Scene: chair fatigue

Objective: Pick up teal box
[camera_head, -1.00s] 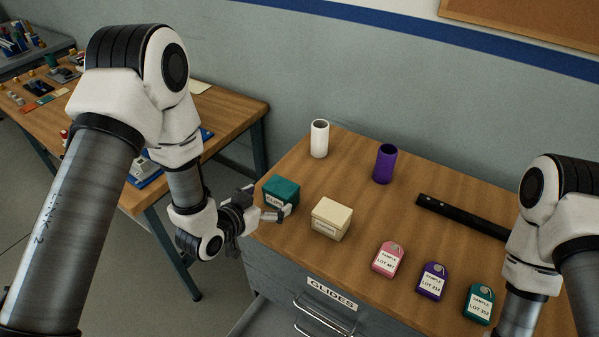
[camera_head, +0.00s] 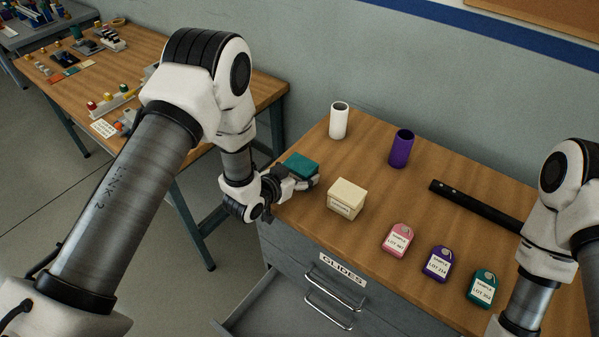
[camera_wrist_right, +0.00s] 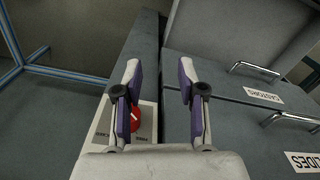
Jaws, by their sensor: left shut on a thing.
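The teal box (camera_head: 302,164) is at the left end of the wooden desktop in the head view, just behind and left of the cream box (camera_head: 347,198). My left gripper (camera_head: 303,183) is shut on the teal box from its near side, and its fingers hide most of the front face. I cannot tell whether the box is clear of the desktop. My right gripper (camera_wrist_right: 160,75) is open and empty in the right wrist view; it is outside the head view.
A white tube (camera_head: 339,121), a purple tube (camera_head: 401,148) and a black bar (camera_head: 475,205) are on the desktop. Pink (camera_head: 397,240), purple (camera_head: 438,264) and teal (camera_head: 482,289) sample tags lie along the front. A drawer (camera_head: 270,306) stands open below. A workbench (camera_head: 150,55) is at left.

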